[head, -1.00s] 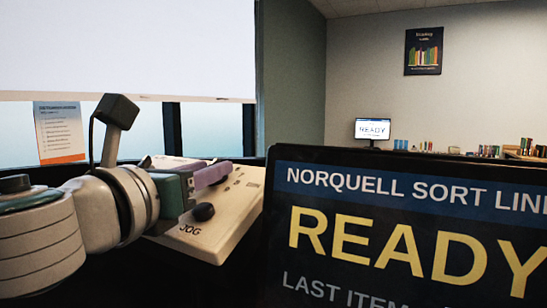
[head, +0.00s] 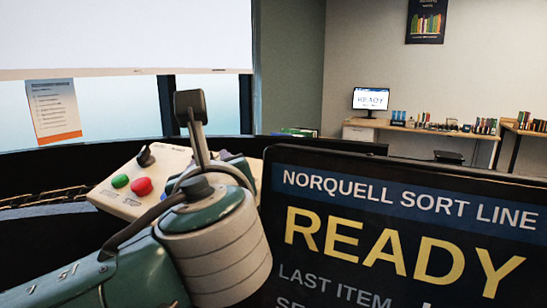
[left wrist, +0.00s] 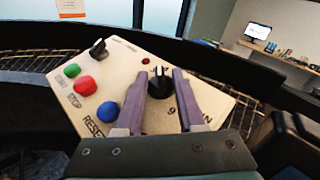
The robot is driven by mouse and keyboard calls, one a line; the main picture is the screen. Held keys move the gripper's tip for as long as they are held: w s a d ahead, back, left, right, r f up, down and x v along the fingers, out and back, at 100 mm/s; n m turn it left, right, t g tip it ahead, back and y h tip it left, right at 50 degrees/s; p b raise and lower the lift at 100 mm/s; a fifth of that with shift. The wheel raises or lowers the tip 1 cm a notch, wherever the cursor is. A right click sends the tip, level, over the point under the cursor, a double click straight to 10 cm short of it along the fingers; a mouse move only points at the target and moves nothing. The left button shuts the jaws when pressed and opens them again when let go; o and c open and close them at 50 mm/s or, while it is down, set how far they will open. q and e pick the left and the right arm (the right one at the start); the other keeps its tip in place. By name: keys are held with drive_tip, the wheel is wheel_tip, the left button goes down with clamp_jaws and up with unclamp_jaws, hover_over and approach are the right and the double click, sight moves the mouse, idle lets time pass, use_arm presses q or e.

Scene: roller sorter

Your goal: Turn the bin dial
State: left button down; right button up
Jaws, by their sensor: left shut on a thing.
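The control panel (head: 118,203) is a cream slanted box, partly hidden in the head view behind my left arm. In the left wrist view the black bin dial (left wrist: 159,85) sits between the purple fingers of my left gripper (left wrist: 167,76). The gripper is shut on the dial from both sides. A "9" and part of a word ending in "IN" show on the panel beside it. My right gripper is in neither view.
The panel also has a green button (left wrist: 70,69), a red button (left wrist: 84,86), a blue RESET button (left wrist: 108,112) and a black selector knob (left wrist: 98,48). A large screen (head: 400,240) reading READY stands close on the right. A dark curved rail (left wrist: 30,84) runs behind the panel.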

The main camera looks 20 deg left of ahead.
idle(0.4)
use_arm(q)
drive_tip(key=c, duration=0.9)
unclamp_jaws()
drive_tip(key=b+v, duration=0.1)
drive_tip(key=v, duration=0.8)
drive_tip(key=shift+s+d, duration=0.25)
drive_tip(key=shift+s, duration=0.05)
